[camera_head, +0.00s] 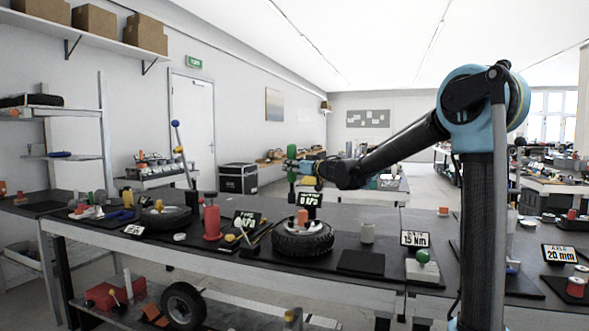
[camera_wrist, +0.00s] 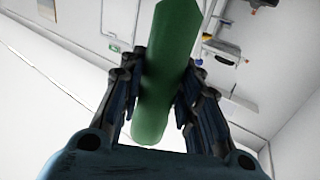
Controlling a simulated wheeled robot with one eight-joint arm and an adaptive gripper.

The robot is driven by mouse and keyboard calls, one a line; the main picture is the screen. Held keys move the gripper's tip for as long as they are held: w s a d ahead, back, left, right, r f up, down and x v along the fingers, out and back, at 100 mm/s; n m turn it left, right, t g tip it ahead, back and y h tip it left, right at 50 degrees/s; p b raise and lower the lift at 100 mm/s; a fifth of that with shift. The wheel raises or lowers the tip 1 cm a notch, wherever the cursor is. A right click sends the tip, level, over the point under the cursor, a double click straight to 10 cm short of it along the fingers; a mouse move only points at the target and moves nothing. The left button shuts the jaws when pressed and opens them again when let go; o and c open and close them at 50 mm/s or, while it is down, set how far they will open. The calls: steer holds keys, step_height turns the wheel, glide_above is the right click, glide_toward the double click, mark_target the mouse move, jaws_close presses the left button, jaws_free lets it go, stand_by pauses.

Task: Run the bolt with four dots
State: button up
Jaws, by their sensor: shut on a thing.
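My gripper (camera_head: 304,168) is raised above the bench near the middle of the head view. It is shut on a green tool (camera_head: 291,158), which hangs upright beside the fingers. In the wrist view the green tool (camera_wrist: 165,75) lies between both fingers. A wheel with a black tyre (camera_head: 303,246) lies flat on the bench below, with an orange cylinder (camera_head: 302,216) standing on its hub. A second wheel (camera_head: 166,216) lies further left. The bolts and any dots on them are too small to tell.
The bench (camera_head: 215,250) carries a red cylinder (camera_head: 211,222), a grey cylinder (camera_head: 367,232), a black pad (camera_head: 361,263) and a green ball on a pale block (camera_head: 422,257). The air around the gripper is clear.

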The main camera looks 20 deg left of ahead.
mark_target(295, 179)
steer(key=shift+f, duration=2.75)
steer(key=shift+s+f, duration=0.1)
steer(key=shift+f, duration=0.1)
steer(key=shift+r, duration=2.8)
